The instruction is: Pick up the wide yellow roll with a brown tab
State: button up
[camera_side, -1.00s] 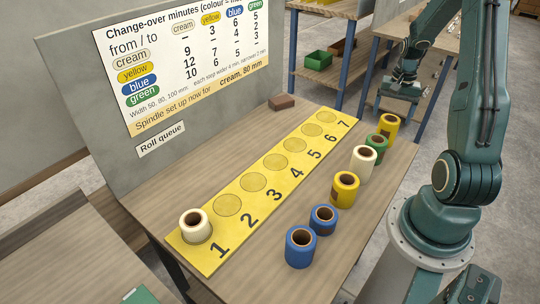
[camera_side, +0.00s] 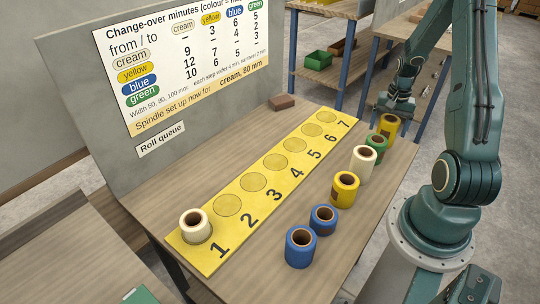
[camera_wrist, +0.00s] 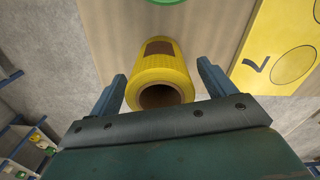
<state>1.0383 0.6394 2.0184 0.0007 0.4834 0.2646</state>
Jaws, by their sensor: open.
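The yellow roll with a brown tab (camera_side: 388,126) stands upright at the far end of the row of rolls, near the table's right edge. In the wrist view the yellow roll (camera_wrist: 165,72) lies between my two spread fingers, its brown patch facing away and its dark core hole towards me. My gripper (camera_side: 397,104) is open and empty, just above and beside this roll. It also shows in the wrist view (camera_wrist: 162,72). A second yellow roll (camera_side: 345,188), also with a brown patch, stands nearer the middle of the row.
A green roll (camera_side: 376,147) stands close to the far yellow roll, then a cream roll (camera_side: 363,165). Two blue rolls (camera_side: 300,247) stand at the near end. A yellow strip (camera_side: 232,232) with numbered circles holds a cream roll (camera_side: 194,226) at 1; the other circles are bare.

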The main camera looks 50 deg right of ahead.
jog(key=c, duration=1.1)
jog(key=shift+r, duration=0.15)
notch_tip(320, 180, up, 20)
jog(key=shift+f, duration=0.15)
dwell(0.6)
